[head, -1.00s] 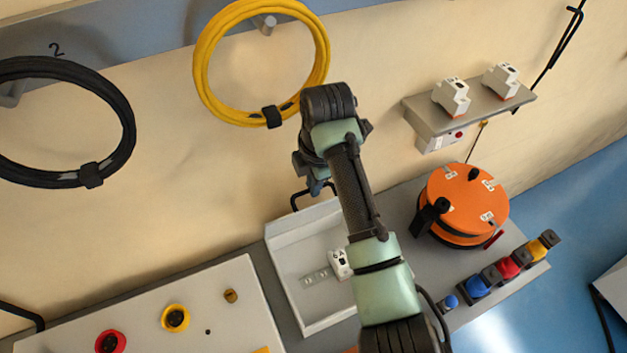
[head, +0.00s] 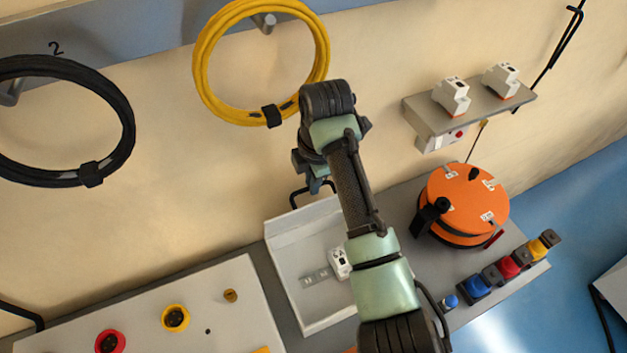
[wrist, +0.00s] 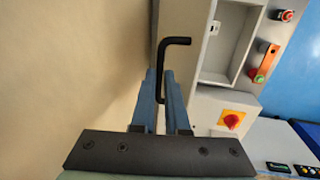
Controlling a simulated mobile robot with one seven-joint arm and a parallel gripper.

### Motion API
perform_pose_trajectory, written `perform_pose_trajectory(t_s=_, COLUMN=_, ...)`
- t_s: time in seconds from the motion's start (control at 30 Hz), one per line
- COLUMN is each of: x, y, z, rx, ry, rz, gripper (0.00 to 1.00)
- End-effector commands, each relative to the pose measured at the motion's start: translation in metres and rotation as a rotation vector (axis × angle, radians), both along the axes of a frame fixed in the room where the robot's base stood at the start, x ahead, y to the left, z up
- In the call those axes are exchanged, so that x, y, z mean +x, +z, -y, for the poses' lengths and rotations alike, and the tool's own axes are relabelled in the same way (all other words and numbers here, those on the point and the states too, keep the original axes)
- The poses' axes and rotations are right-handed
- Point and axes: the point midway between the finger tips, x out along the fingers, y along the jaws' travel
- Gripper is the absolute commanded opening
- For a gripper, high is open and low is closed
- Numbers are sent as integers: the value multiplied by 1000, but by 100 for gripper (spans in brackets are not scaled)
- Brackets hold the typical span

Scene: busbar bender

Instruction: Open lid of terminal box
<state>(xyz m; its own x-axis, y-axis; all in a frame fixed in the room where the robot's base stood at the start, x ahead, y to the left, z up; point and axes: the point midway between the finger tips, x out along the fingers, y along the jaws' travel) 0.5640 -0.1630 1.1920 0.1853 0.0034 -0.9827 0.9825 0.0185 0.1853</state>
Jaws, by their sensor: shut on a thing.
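In the head view, my gripper (head: 318,184) hangs by the wall, partly hidden by my wrist. A black bent handle (head: 297,198) shows beside it at the back of a pale open-topped box (head: 283,239). In the wrist view, the two blue fingers of my gripper (wrist: 161,88) are shut on the black handle (wrist: 176,41), whose bent end sticks out past the fingertips. The box's pale edge (wrist: 204,60) lies just right of the handle. No separate lid can be made out; which part is the lid is unclear.
A white breaker (head: 340,263) lies in the box beside a metal strip. An orange reel (head: 465,205) and several coloured connectors (head: 507,267) stand to the right. A pale panel (head: 215,290) is at left. Yellow (head: 205,75) and black (head: 125,125) cable coils hang on the wall.

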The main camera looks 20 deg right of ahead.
Motion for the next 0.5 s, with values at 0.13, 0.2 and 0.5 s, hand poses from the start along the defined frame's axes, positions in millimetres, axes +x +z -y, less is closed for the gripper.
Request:
perform_pose_trajectory(t_s=0.13, x=16, y=3, z=0, rx=-2, ry=2, rz=8, gripper=0)
perform_pose_trajectory(t_s=0.2, x=19, y=4, z=-1, rx=-1, ry=1, rz=8, gripper=0)
perform_pose_trajectory(t_s=0.5, x=19, y=4, z=-1, rx=0, ry=0, rz=6, gripper=14)
